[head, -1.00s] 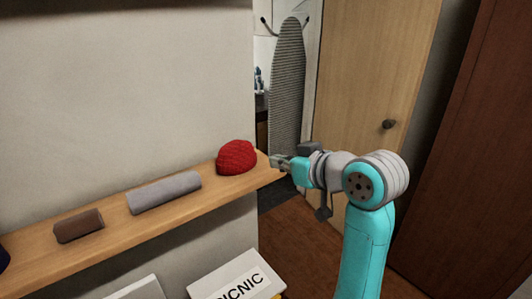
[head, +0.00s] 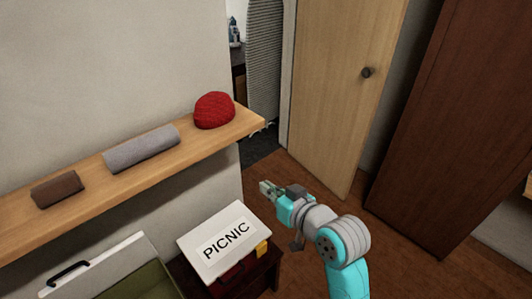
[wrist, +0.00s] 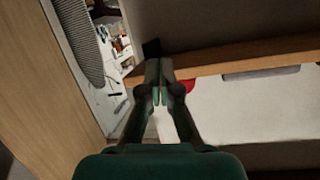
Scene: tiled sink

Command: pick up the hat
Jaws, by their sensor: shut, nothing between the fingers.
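The hat (head: 214,110) is a red knitted cap resting near the right end of a wooden wall shelf (head: 100,203). A small red piece of the hat (wrist: 188,86) shows in the wrist view, just right of the fingertips, partly hidden by the shelf edge. My gripper (head: 266,186) is shut and empty, in the air below and to the right of the shelf's end, apart from the hat. In the wrist view, the fingers of my gripper (wrist: 157,88) are together.
A grey roll (head: 140,148) and a brown block (head: 57,189) lie left of the hat on the shelf. A box lid marked PICNIC (head: 212,228) is below, near my gripper. A door (head: 345,90), an ironing board (head: 265,60) and a dark cabinet (head: 450,130) stand behind.

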